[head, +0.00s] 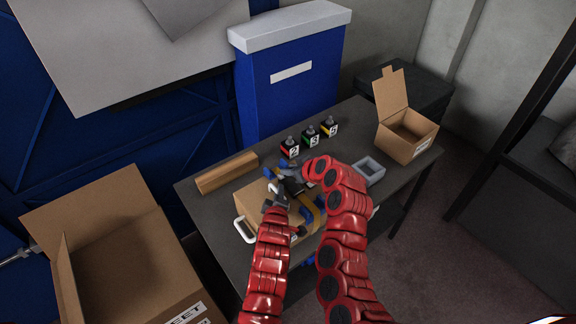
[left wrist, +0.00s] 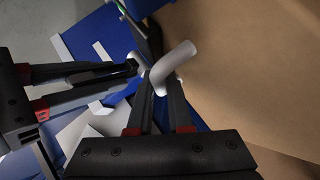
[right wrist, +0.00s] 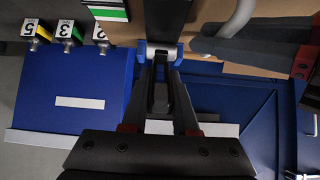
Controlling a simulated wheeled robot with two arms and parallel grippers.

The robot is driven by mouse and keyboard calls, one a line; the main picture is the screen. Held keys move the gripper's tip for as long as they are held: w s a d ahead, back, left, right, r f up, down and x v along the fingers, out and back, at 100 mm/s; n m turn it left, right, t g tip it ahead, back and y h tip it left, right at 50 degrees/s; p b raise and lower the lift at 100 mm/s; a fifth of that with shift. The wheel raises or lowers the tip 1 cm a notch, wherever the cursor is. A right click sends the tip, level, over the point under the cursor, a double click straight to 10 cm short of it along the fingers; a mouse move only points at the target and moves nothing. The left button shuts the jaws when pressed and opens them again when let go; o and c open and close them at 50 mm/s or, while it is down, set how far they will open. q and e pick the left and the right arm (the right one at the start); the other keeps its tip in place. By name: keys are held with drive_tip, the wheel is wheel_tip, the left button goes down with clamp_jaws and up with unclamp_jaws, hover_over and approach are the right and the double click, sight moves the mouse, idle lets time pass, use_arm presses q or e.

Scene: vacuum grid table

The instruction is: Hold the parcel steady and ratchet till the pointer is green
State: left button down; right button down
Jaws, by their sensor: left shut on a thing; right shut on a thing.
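The cardboard parcel (head: 250,203) lies on the table with a yellow strap (head: 308,212) over it. A white handle (head: 243,230) shows at its left side. My left gripper (head: 270,205) is shut on a white curved handle (left wrist: 172,68), close against the parcel's cardboard (left wrist: 245,70). My right gripper (head: 288,182) is shut on the dark ratchet lever (right wrist: 166,18), which has a blue and grey end. A black, white and green piece (right wrist: 108,10) beside the lever may be the gauge. I cannot make out its pointer. My arms hide much of the parcel.
Several numbered small blocks (head: 311,137) stand at the table's back. A wooden bar (head: 227,173) lies at the left, a grey tray (head: 370,170) at the right. An open carton (head: 407,135) stands at the right corner. A larger open box (head: 120,250) is left of the table.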

sight(296, 190)
drive_tip(key=s+f+t+y, duration=0.1)
drive_tip(key=s+t+y, duration=0.1)
drive_tip(key=shift+d+f+t, duration=0.4)
drive_tip(key=shift+s+d+f+t+y, duration=0.15)
drive_tip(key=shift+f+t+y, duration=0.15)
drive_tip(key=shift+t+y, duration=0.25)
drive_tip(key=shift+s+f+t+y, duration=0.15)
drive_tip(key=shift+f+t+y, duration=0.15)
drive_tip(key=shift+t+y, duration=0.2)
drive_tip(key=shift+s+d+f+t+y, duration=0.15)
drive_tip(key=shift+t+y, duration=0.1)
drive_tip(key=shift+t, duration=0.2)
drive_tip(key=c, duration=0.7)
unclamp_jaws()
drive_tip(key=shift+d, duration=0.15)
